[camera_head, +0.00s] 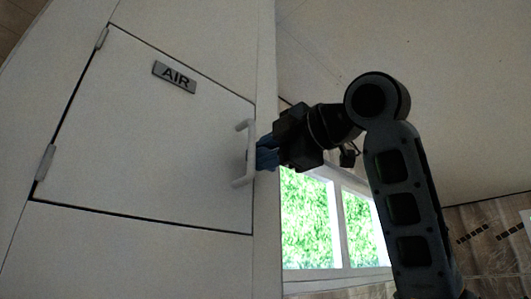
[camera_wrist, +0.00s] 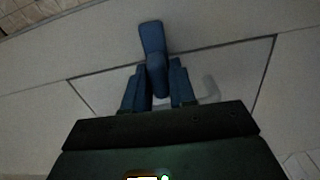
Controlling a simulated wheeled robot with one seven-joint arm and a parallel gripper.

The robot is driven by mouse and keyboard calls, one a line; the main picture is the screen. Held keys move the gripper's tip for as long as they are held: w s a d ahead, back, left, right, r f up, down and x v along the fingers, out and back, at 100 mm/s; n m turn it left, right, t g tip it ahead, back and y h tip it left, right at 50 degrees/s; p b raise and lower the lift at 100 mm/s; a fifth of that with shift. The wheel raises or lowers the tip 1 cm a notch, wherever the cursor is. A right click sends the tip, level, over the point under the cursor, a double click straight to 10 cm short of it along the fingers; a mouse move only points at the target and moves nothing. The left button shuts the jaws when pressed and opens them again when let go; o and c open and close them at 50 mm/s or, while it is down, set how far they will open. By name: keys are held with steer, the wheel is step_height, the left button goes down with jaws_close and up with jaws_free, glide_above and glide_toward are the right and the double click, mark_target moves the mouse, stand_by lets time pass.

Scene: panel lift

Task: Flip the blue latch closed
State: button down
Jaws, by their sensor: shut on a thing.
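The blue latch (camera_wrist: 152,38) shows in the wrist view at the edge seam of the hatch door. Its flat upper part lies beyond the seam, and its lower part runs down between my fingers. My gripper (camera_wrist: 159,88) has one finger on each side of that lower part and is shut on it. In the head view my gripper (camera_head: 266,154) is at the right edge of the door, just right of the handle. There the fingers and latch merge into one blue patch, so I cannot separate them.
The white hatch door (camera_head: 150,135) bears an "AIR" label (camera_head: 174,77) and a white handle (camera_head: 248,153). Hinges (camera_head: 45,162) are on its left edge, and the door looks flush with the panel. A window (camera_head: 308,218) is at the lower right.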

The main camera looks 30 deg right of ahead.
steer(key=shift+f+n, duration=0.2)
steer(key=shift+n, duration=0.2)
steer(key=c, duration=1)
jaws_free()
steer(key=shift+c, duration=0.2)
steer(key=b+v, duration=0.2)
steer(key=v, duration=0.5)
steer(key=shift+s, duration=0.4)
steer(key=shift+d, duration=0.1)
